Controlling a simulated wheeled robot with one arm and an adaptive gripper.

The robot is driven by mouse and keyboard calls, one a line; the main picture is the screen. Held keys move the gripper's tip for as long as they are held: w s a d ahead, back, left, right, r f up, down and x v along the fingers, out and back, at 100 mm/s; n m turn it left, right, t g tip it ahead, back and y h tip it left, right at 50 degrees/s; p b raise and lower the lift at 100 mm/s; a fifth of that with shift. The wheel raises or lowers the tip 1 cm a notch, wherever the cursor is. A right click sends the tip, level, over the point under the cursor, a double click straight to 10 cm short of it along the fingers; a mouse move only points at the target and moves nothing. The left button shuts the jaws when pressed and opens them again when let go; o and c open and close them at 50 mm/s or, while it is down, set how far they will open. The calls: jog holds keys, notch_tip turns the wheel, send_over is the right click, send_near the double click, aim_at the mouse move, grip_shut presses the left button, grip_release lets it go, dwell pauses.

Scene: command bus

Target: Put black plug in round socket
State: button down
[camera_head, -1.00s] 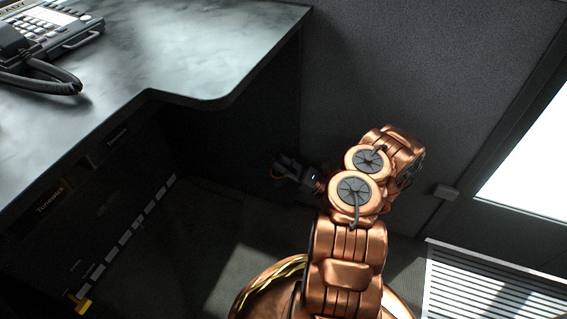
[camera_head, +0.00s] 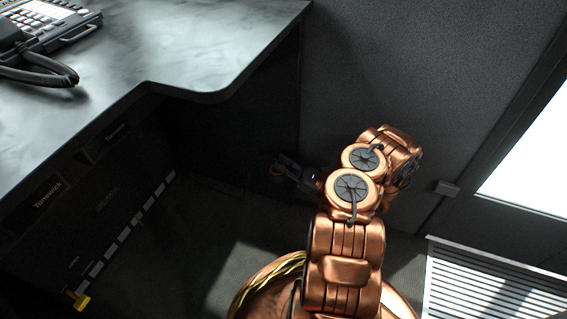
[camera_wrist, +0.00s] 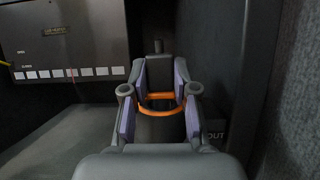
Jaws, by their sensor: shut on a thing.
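My gripper (camera_wrist: 158,108) shows in the wrist view with its purple-padded fingers shut on a dark piece with an orange loop (camera_wrist: 162,97), which I take to be the black plug. The plug's body is mostly hidden between the fingers. A short grey post (camera_wrist: 158,45) stands beyond the fingertips. I cannot make out a round socket for sure in either view.
A dark panel (camera_wrist: 68,38) with a row of white labels stands left in the wrist view. A yellow piece (camera_head: 80,301) is at the row's near end. A box marked OUT (camera_wrist: 214,134) is right of the gripper. The desk top (camera_head: 190,60) overhangs; a wall (camera_head: 400,70) stands behind.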

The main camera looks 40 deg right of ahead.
jog(key=shift+f, duration=0.5)
jog(key=c, duration=0.8)
grip_release()
jog(key=shift+v, duration=6)
jog(key=shift+s, duration=0.1)
